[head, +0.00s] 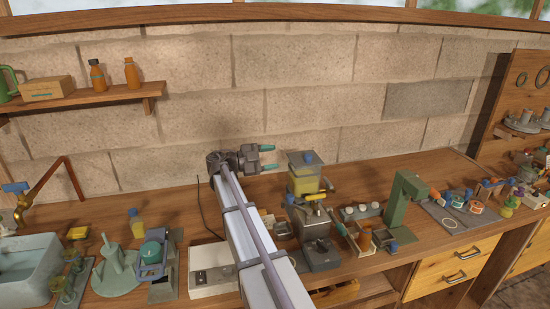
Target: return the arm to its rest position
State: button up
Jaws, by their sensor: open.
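My gripper (269,157) is in the head view, at the far end of my arm. Its two teal-tipped fingers point right and stand apart, with nothing between them. It is above the bench, in front of the block wall and just left of the still with a yellow-filled clear vessel (304,180). Whether it touches the vessel cannot be told, but a small gap shows. My arm runs from the bottom middle up to the wrist and hides part of the bench behind it.
The wooden bench (352,186) holds a stone sink (30,268) at left, a grey-green stand (117,272), a white box (209,277), a green press (405,195) and several small colored parts at right. A shelf (85,100) with bottles hangs at upper left. The air above the bench is mostly clear.

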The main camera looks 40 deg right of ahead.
jog(key=s+a+f+n+t+y, duration=0.35)
jog(key=a+f+n, duration=0.35)
jog(key=n, duration=0.4)
jog(key=s+a+f+n+t+y, duration=0.2)
jog(key=s+a+f+n+y, duration=0.35)
jog(key=n, duration=0.55)
jog(key=s+a+f+n+y, duration=0.1)
jog(key=a+n, duration=0.1)
jog(key=a, duration=0.3)
jog(key=s+a+f+n+t+y, duration=0.1)
jog(key=s+a+f+n+y, duration=0.1)
jog(key=a, duration=0.3)
jog(key=s+a+f+n+y, duration=0.1)
jog(key=a+n+y, duration=0.1)
jog(key=a, duration=0.3)
jog(key=shift+s+a+f+n+t, duration=0.2)
jog(key=shift+a+n+t, duration=0.15)
jog(key=shift+n, duration=0.55)
jog(key=s+a+n+y, duration=0.2)
jog(key=s+a, duration=0.2)
jog(key=a, duration=0.5)
jog(key=shift+f, duration=0.15)
jog(key=shift+a, duration=0.1)
